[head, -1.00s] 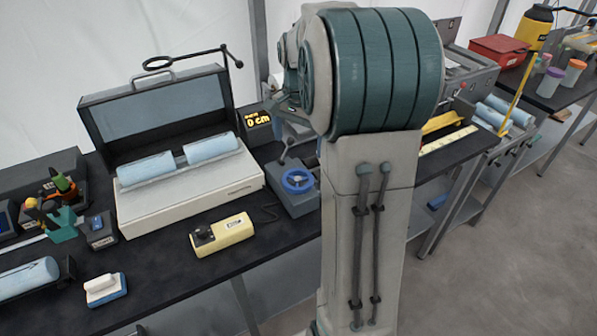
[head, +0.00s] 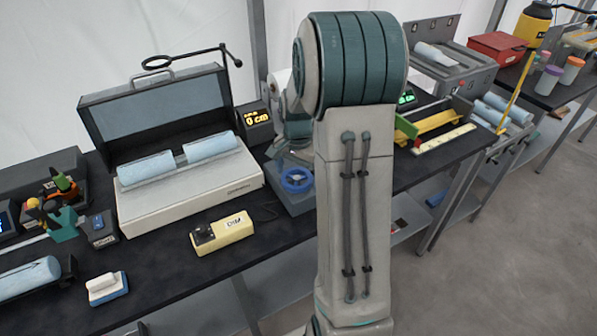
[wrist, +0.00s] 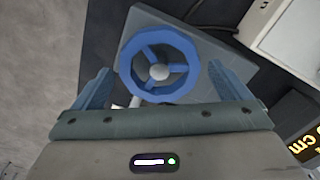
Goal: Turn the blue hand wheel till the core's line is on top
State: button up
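The blue hand wheel (head: 296,180) sits on a grey block (head: 289,202) on the dark bench, just left of my arm in the head view. In the wrist view the wheel (wrist: 128,66) shows face-on, with spokes and a pale hub. My gripper (wrist: 159,67) is open, with one blue finger on each side of the wheel and gaps to its rim. I cannot make out a line on any core. My arm hides part of the bench.
A display (head: 254,119) reading 0 cm stands behind the wheel. A yellow device (head: 222,233) and a white-and-blue block (head: 107,288) lie at the front. A yellow bar (head: 432,124) is right of my arm. The grey floor at right is clear.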

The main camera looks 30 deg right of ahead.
jog(key=c, duration=0.9)
jog(key=shift+o, duration=0.2)
jog(key=shift+n, duration=0.4)
jog(key=n+b, duration=0.1)
jog(key=n, duration=0.2)
jog(key=shift+w+a+n, duration=0.1)
jog(key=shift+w+n, duration=0.05)
jog(key=shift+n, duration=0.25)
jog(key=n+b, duration=0.1)
jog(key=n, duration=0.3)
jog(key=shift+n, duration=0.3)
jog(key=n, duration=0.4)
jog(key=shift+a+b, duration=0.15)
jog(key=shift+b, duration=0.25)
jog(key=n, duration=0.4)
jog(key=shift+a+r+n, duration=0.1)
jog(key=shift+n, duration=0.2)
